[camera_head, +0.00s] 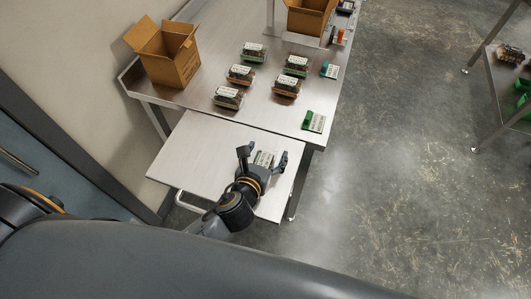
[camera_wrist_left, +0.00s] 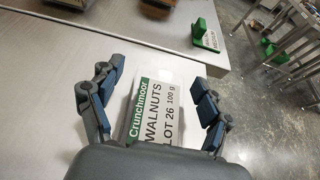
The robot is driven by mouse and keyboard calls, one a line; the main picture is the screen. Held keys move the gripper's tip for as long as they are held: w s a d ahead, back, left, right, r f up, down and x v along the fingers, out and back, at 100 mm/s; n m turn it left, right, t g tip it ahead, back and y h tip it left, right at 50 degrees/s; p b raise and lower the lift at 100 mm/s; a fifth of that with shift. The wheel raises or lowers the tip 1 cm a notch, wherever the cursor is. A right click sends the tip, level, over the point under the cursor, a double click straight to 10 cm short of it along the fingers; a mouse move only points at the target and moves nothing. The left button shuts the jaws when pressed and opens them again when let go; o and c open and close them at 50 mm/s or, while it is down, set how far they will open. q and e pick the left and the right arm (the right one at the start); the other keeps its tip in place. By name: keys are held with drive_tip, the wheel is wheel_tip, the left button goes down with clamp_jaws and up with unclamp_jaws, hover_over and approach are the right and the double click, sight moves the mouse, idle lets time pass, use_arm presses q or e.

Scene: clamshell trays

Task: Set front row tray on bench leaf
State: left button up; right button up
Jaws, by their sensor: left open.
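A labelled pack (camera_head: 265,158) lies on the bench leaf (camera_head: 200,150), the lower pale metal panel at the bench's front. In the left wrist view its label (camera_wrist_left: 160,112) reads Crunchmoor Walnuts, Lot 26, 100 g; its lower part is hidden by my gripper body. My left gripper (camera_head: 262,154) is open, with one finger on each side of the pack; the wrist view shows gaps between the fingers (camera_wrist_left: 158,76) and the label. Several clamshell trays with dark contents and white labels stand in rows on the bench, including a front left one (camera_head: 228,97) and a front right one (camera_head: 287,87).
An open cardboard box (camera_head: 172,62) stands at the bench's left, another (camera_head: 308,17) at the back. A green block with a card (camera_head: 314,121) sits near the bench's front right corner. A second table (camera_head: 510,85) stands at far right. The leaf's left half is bare.

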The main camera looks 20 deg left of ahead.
use_arm(q)
drive_tip(key=b+v, duration=0.1)
drive_tip(key=v, duration=1.1)
drive_tip(key=shift+r, duration=0.15)
